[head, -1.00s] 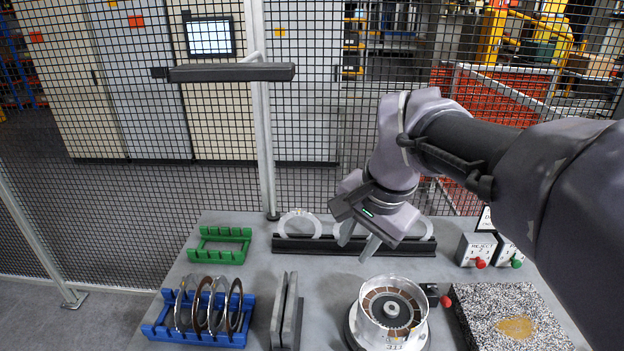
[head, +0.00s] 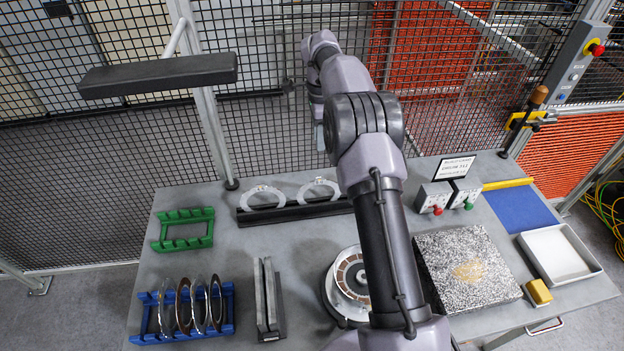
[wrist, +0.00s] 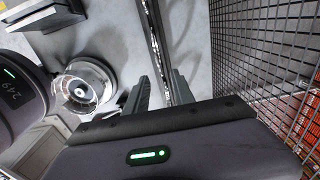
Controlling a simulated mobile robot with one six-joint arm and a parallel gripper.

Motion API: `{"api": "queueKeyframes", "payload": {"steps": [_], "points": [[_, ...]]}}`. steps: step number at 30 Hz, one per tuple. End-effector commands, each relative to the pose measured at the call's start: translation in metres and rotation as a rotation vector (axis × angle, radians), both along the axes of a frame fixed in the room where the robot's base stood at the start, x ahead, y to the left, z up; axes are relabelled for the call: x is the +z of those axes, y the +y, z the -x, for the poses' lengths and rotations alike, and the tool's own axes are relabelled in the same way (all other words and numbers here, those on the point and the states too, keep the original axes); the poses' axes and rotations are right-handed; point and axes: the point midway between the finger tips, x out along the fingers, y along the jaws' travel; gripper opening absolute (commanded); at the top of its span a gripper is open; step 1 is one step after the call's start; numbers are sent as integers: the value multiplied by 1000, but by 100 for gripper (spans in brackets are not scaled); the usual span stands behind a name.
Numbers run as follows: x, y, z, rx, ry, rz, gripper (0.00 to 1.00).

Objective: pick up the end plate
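Two pale metal rings, which look like the end plates, stand upright in a black rack (head: 290,212) at the back of the table. The left ring (head: 263,189) and the right ring (head: 318,181) are both partly sunk in the rack. My gripper (head: 319,145) hangs above and behind the right ring in the head view. In the wrist view its two fingers (wrist: 160,88) are apart, one on each side of the line of the black rack (wrist: 165,45). I see nothing held. My arm may hide more of the rack's right end.
A clutch drum (head: 350,275) stands in front of the rack, partly behind my arm. A blue rack (head: 190,330) of discs, a green rack (head: 185,240) and upright grey plates (head: 265,295) are at left. A speckled block (head: 470,270) is at right. Mesh fencing rises behind.

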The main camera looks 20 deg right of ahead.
Motion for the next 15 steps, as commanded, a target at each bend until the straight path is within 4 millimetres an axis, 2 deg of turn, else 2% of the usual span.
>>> {"api": "queueKeyframes", "payload": {"steps": [1, 3, 7, 10, 15], "points": [[-18, 0, 1, 0, 5, -1, 30], [-41, 0, 2, 1, 6, -2, 30], [-78, 1, 2, 2, 5, -2, 30], [-98, 1, 1, 3, 3, -1, 30], [-113, 1, 1, 3, 1, 0, 30]]}}
